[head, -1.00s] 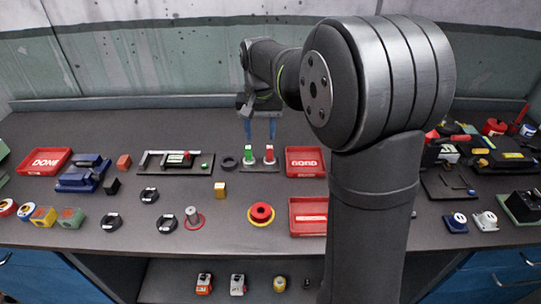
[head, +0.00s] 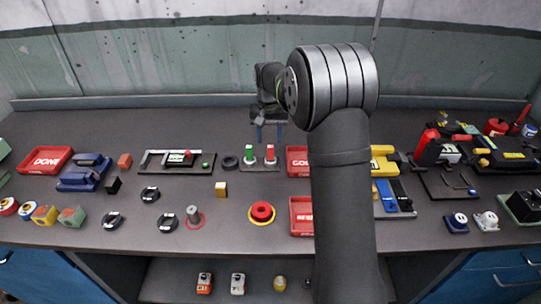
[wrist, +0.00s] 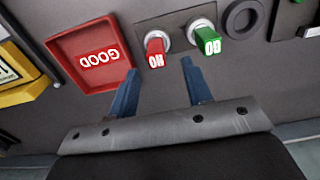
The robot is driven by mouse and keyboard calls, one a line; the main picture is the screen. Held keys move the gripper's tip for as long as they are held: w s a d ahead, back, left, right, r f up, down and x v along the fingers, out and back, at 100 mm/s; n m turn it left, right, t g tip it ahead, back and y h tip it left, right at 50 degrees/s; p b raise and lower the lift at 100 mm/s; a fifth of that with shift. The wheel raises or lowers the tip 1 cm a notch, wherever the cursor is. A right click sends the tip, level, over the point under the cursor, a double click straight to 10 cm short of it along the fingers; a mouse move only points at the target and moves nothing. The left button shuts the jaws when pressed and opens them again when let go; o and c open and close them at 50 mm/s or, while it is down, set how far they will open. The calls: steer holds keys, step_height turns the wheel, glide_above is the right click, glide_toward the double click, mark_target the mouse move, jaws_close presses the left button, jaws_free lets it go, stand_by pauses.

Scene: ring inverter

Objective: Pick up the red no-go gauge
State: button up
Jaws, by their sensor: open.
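The red no-go gauge (head: 270,153) stands upright on a small grey stand (head: 259,168) at the back middle of the bench. The green go gauge (head: 249,152) stands on the same stand, just to its left. In the wrist view the red gauge (wrist: 156,48) shows white lettering on its end, and the green gauge (wrist: 207,40) is to its right. My gripper (head: 270,136) is open, with two blue fingers behind and above the red gauge. In the wrist view the gripper (wrist: 160,70) is empty, its fingertips on either side below the red gauge, apart from it.
A red GOOD tray (head: 297,162) lies right of the stand, partly behind my arm; the tray (wrist: 95,60) is close to one finger in the wrist view. A black ring (head: 229,162) lies left of the stand. The bench behind the stand is clear.

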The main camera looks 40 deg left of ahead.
mark_target(270, 147)
steer(key=shift+d+f, duration=0.2)
steer(key=shift+f, duration=3.15)
steer(key=c, duration=0.9)
